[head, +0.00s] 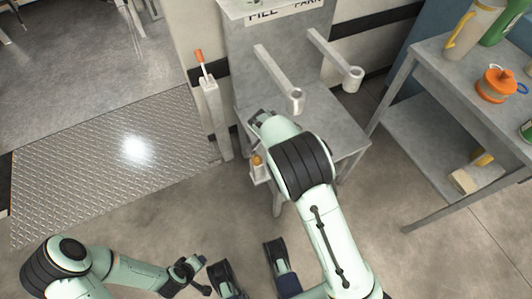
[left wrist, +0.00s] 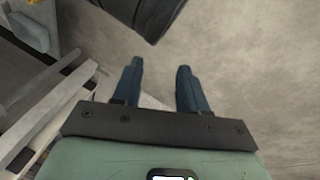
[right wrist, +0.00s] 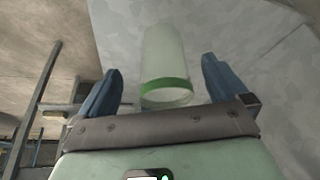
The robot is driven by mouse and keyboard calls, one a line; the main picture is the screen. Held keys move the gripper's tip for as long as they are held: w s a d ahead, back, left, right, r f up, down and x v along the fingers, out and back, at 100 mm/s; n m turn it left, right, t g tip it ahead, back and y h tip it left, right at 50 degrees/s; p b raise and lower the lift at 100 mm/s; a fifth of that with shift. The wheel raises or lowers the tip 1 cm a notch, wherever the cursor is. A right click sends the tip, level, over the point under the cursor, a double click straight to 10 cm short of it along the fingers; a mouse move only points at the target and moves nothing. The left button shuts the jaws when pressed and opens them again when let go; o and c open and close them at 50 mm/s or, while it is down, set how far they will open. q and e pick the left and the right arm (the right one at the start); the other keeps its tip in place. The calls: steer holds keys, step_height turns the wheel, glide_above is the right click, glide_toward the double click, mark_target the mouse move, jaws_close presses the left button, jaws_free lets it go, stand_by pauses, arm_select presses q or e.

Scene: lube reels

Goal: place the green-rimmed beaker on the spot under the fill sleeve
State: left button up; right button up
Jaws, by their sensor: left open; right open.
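The green-rimmed beaker (right wrist: 164,52) is pale and translucent, and shows in the right wrist view with its green rim towards the camera. It sits between the two fingers of my right gripper (right wrist: 161,66), which are open with gaps on both sides. In the head view my right gripper (head: 261,118) is over the grey stand's top (head: 335,128), and the beaker is hidden there. The fill sleeve (head: 296,100) is the ring on the left arm of the stand, beneath the FILL sign. The spot under it is not clearly visible. My left gripper (head: 190,274) is open and empty over the floor.
A second ringed arm (head: 351,78) is on the PARK side. A post with an orange-tipped lever (head: 201,65) stands left of the stand. A grey table (head: 430,85) at right holds an orange-lidded pot (head: 496,86) and other containers.

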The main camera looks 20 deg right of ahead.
arm_select(q)
steer(key=shift+s+d+r+g+p, duration=0.25)
steer(key=shift+s+d+r+p, duration=0.1)
steer(key=shift+s, duration=0.25)
steer(key=shift+s+d+r+g+p, duration=0.25)
steer(key=shift+s+r, duration=0.1)
steer(key=shift+s, duration=0.2)
arm_select(e)
steer(key=s+a, duration=0.3)
steer(key=a, duration=0.3)
steer(key=shift+s+a, duration=0.2)
